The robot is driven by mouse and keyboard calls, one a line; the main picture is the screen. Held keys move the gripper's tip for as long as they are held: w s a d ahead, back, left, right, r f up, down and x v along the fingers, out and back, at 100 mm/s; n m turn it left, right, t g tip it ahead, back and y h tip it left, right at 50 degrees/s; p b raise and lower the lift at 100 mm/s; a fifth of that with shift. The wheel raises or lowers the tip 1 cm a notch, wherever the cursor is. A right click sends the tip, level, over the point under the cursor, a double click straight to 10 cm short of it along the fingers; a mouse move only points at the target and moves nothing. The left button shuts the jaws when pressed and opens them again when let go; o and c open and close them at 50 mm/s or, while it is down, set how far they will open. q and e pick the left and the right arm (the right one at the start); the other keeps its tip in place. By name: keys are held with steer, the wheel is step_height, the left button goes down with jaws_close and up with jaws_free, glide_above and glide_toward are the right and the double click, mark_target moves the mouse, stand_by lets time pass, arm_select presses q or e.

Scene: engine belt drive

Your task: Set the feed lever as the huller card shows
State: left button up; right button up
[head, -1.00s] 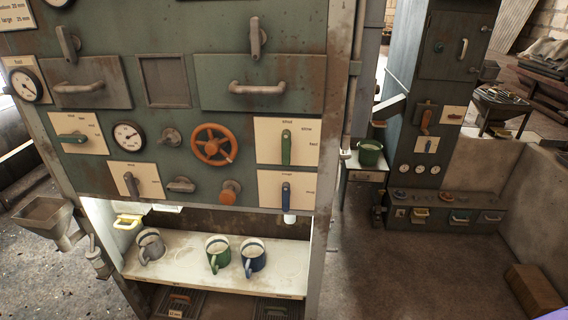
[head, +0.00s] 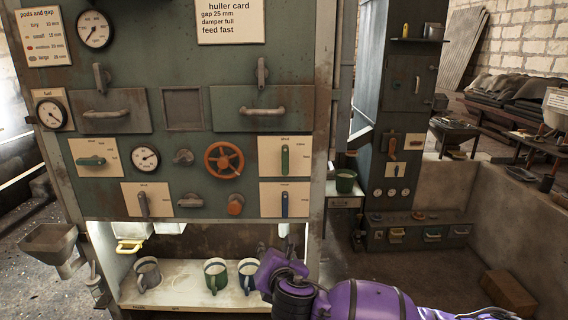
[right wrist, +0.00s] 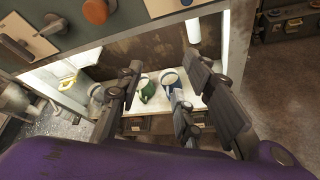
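The huller card (head: 231,22) at the top of the green machine panel reads gap 25 mm, damper full, feed fast. A green lever (head: 285,158) points upright on a white plate (head: 302,150) at the panel's right; the small print around it is too small to read surely. A blue lever (head: 285,204) stands upright on the plate below. Another green lever (head: 90,161) lies level on the left plate. My right gripper (head: 263,252) is below these right-hand levers, by the lower opening. In the right wrist view it (right wrist: 167,72) is open and empty. My left gripper is out of view.
An orange handwheel (head: 224,160) and an orange knob (head: 235,205) sit left of the right-hand plates. Grey, green (head: 216,275) and blue mugs stand on the white shelf (head: 185,288) below the panel. A second machine (head: 397,150) stands at the right. Open floor lies between.

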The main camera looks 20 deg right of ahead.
mark_target(285, 160)
steer(key=w+d+r+n+t+h, duration=0.2)
steer(key=w+d+r, duration=0.1)
steer(key=r, duration=0.7)
steer(key=w+d+r+n+t+h, duration=0.2)
steer(key=w+d+r, duration=0.1)
steer(key=r, duration=0.6)
steer(key=b+x, duration=0.1)
steer(key=x, duration=0.6)
steer(key=shift+a, duration=0.1)
steer(key=shift+w, duration=0.5)
steer(key=shift+c, duration=0.2)
jaws_close()
